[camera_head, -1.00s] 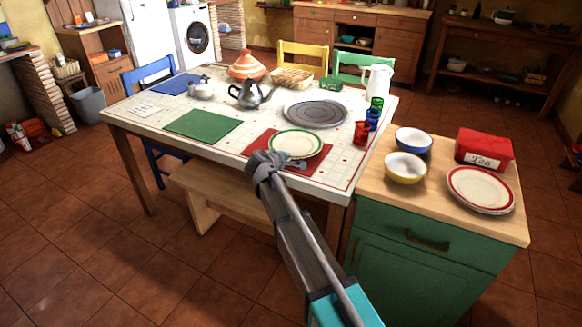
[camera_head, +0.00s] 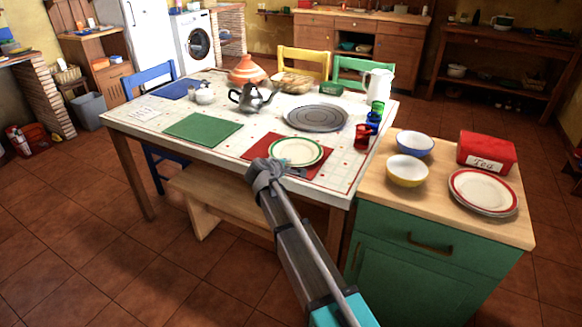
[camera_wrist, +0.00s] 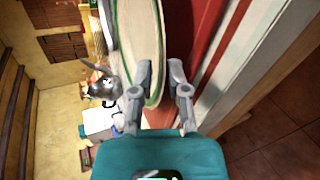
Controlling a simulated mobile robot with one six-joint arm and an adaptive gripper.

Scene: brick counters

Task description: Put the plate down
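The plate (camera_head: 297,152), white with a green ring, is over the red placemat (camera_head: 258,146) at the table's near right corner. I cannot tell whether it touches the mat or hangs just above it. My gripper (camera_head: 270,166) is at the plate's near edge. In the wrist view, the fingers of my gripper (camera_wrist: 160,72) are close together with the rim of the plate (camera_wrist: 131,30) between them, one finger over its face. The red placemat also shows beside it in the wrist view (camera_wrist: 206,35).
The table (camera_head: 215,148) also holds a grey round tray (camera_head: 316,117), a teapot (camera_head: 251,97), a green placemat (camera_head: 203,129) and red, blue and green cups. A green cabinet (camera_head: 428,262) at right carries bowls, a red tea tin (camera_head: 487,150) and red-rimmed plates (camera_head: 483,191).

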